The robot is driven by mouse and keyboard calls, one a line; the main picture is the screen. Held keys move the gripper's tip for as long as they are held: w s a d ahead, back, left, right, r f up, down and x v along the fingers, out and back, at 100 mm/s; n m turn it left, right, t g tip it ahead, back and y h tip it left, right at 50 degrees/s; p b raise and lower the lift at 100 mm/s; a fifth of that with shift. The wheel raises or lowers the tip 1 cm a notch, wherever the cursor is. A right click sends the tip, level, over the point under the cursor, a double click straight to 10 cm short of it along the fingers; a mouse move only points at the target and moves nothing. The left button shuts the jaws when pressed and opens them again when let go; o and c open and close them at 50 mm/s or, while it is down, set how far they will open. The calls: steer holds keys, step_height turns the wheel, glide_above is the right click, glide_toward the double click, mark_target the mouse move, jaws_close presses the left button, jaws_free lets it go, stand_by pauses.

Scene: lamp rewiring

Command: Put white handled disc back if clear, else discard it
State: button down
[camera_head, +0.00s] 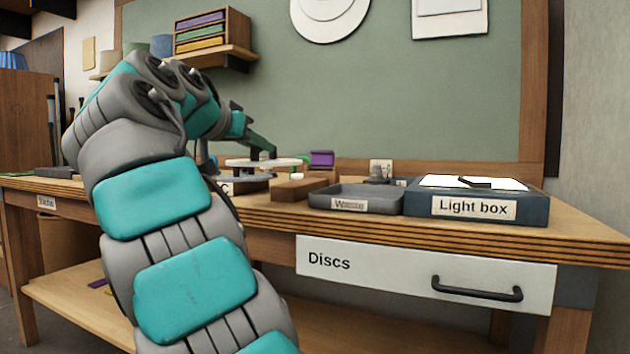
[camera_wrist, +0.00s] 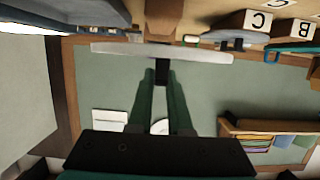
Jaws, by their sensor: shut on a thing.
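The white disc (camera_head: 278,162) hangs level above the bench, to the left of the waste tray. My gripper (camera_head: 263,149) is shut on its dark handle from above. In the wrist view the white disc (camera_wrist: 205,55) shows edge-on, with its dark handle (camera_wrist: 162,74) between my fingertips. Its flat faces are barely visible, so I cannot tell whether it is clear or marked. A grey disc (camera_head: 245,176) sits just below it, on a block labelled C (camera_head: 226,188). The light box (camera_head: 473,207) stands at the right, its bright top partly covered by a dark piece.
A shallow grey tray (camera_head: 356,198), its label seemingly "Waste", stands left of the light box. A wooden block (camera_head: 298,188) and a purple item (camera_head: 322,158) are nearby. The Discs drawer (camera_head: 390,272) is shut. In the wrist view, blocks labelled C (camera_wrist: 257,20) and B (camera_wrist: 304,28) show.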

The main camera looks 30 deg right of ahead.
steer(key=p, duration=0.3)
glide_above(300, 183)
steer(key=shift+w+a+f, duration=0.1)
steer(key=shift+w+f, duration=0.2)
steer(key=shift+f, duration=0.3)
steer(key=shift+w+d+f, duration=0.1)
steer(key=shift+w+d, duration=0.05)
steer(key=shift+d, duration=0.1)
steer(key=shift+f, duration=0.2)
steer(key=shift+f+b, duration=1)
steer(key=shift+f, duration=0.55)
steer(key=shift+f, duration=0.3)
steer(key=c, duration=0.8)
jaws_free()
steer(key=shift+r, duration=0.1)
steer(key=shift+c, duration=0.2)
